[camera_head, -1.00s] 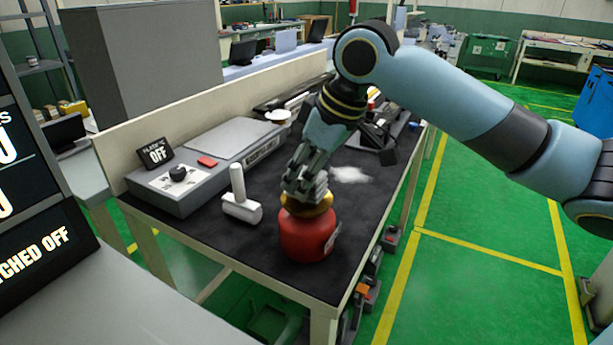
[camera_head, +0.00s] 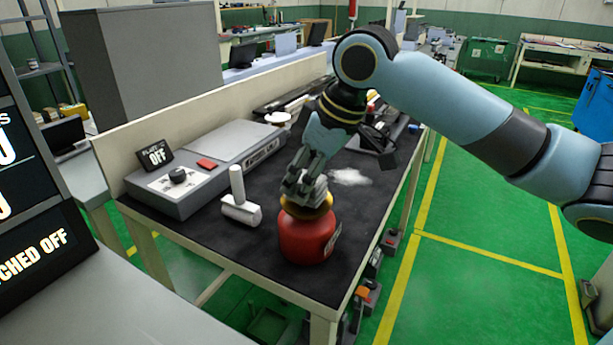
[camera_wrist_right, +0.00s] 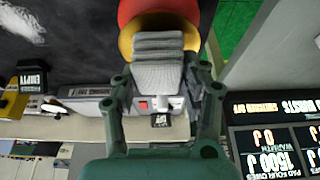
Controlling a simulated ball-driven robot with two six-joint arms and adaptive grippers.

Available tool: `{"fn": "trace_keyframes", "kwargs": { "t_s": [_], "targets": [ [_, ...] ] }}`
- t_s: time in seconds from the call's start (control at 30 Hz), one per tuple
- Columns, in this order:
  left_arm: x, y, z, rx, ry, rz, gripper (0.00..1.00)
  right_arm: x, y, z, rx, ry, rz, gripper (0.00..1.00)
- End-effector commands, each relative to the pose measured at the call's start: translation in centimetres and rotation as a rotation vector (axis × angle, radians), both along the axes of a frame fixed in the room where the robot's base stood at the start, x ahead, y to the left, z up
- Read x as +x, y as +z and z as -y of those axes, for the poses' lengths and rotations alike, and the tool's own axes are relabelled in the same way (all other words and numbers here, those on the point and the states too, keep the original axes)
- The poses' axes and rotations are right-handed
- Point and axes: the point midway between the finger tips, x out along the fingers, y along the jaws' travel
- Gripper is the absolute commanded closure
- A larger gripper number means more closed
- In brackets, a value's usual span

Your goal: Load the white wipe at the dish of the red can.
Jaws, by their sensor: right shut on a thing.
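The red can (camera_head: 307,240) stands on the dark bench mat near the front edge. Its brass-coloured dish (camera_head: 308,210) is on top. My right gripper (camera_head: 305,188) comes down from above the can. It is shut on the white wipe (camera_head: 317,190), which looks like a folded, ribbed pad between the fingers. In the right wrist view the wipe (camera_wrist_right: 158,60) lies against the dish (camera_wrist_right: 128,40) and partly covers it, with the red can (camera_wrist_right: 128,10) behind. Whether the wipe presses into the dish is hard to tell. My left gripper is not in view.
A white roller with an upright handle (camera_head: 240,210) lies left of the can. Behind it are a grey hot-plate unit (camera_head: 235,145) and an "OFF" sign (camera_head: 156,156). A white patch (camera_head: 350,177) marks the mat behind the can. Clear mat lies around the can.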

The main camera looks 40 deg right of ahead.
Motion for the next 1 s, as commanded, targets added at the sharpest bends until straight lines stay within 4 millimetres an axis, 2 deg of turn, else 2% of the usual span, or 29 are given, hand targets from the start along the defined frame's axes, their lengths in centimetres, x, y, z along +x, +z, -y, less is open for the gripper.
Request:
{"fn": "trace_keyframes", "kwargs": {
  "t_s": [1.0],
  "targets": [
    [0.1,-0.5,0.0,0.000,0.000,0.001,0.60,0.0,-1.3,0.0,0.001,0.000,0.000,0.81]
  ]
}}
